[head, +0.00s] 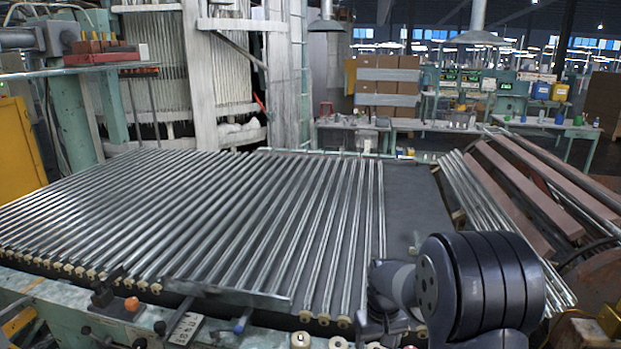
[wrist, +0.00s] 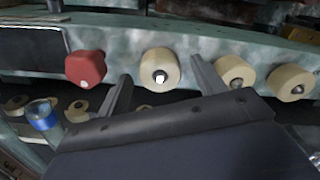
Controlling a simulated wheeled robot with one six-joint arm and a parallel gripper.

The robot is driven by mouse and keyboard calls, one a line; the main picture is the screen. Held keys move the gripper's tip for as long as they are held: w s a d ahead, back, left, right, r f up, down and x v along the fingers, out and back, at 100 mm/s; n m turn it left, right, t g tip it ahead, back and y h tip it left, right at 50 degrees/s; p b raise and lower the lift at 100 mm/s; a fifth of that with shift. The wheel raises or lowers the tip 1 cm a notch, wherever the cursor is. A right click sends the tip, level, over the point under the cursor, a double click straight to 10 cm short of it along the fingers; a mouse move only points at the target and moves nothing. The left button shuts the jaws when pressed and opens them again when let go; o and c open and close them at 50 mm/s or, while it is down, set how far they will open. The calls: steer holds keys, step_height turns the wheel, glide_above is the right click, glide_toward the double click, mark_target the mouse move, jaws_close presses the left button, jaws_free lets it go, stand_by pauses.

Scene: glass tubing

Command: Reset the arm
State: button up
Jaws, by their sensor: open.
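My gripper (wrist: 160,92) shows in the wrist view with its two fingers apart and nothing between them. The fingers point toward a cream roller (wrist: 160,68) on the machine's edge; I cannot tell whether they touch anything. In the head view my arm is at the lower right, in front of the table's front edge, and its dark rounded joint hides part of that edge. The fingers cannot be made out there.
A wide table of glass tubes (head: 230,215) fills the middle. A rack of tubes (head: 500,225) stands at the right. A red knob (wrist: 86,68) and more cream rollers (wrist: 290,83) line the machine's edge. A dark bare strip (head: 415,215) lies right of the tubes.

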steer(key=shift+r+p, duration=0.15)
steer(key=shift+p, duration=0.35)
step_height(320, 180, up, 8)
steer(key=p, duration=0.6)
steer(key=shift+r, duration=0.2)
steer(key=shift+s+b, duration=0.2)
steer(key=shift+b, duration=0.15)
